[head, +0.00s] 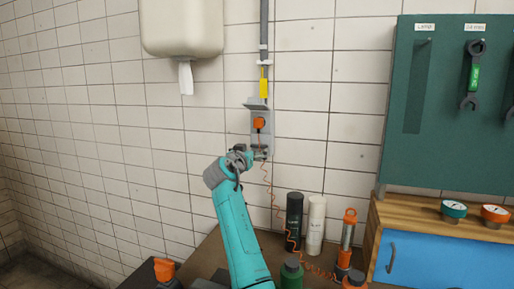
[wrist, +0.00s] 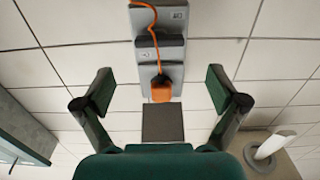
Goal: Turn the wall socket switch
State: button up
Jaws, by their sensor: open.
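The wall socket (head: 262,134) is a grey unit on the tiled wall, with an orange plug (head: 260,123) in it and a raised lid (head: 257,103) above. In the wrist view, which is upside down, the plug (wrist: 161,92) and the dark lid (wrist: 163,122) lie between my fingers. A dark block (wrist: 158,43) on the socket body, partly crossed by the orange cord, may be the switch; I cannot tell. My gripper (wrist: 162,88) is open and empty, its fingers apart on either side of the socket. In the head view my gripper (head: 258,153) covers the socket's lower part.
The coiled orange cord (head: 270,190) hangs down to the bench. A black can (head: 294,220), a white can (head: 316,222) and an orange torch (head: 347,235) stand right of my arm. A paper dispenser (head: 182,28) is up left; a green tool board (head: 440,130) is right.

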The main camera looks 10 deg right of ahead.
aim_at(258, 146)
jog(key=shift+x, duration=3.05)
jog(key=shift+d, duration=0.1)
jog(key=c, duration=1.1)
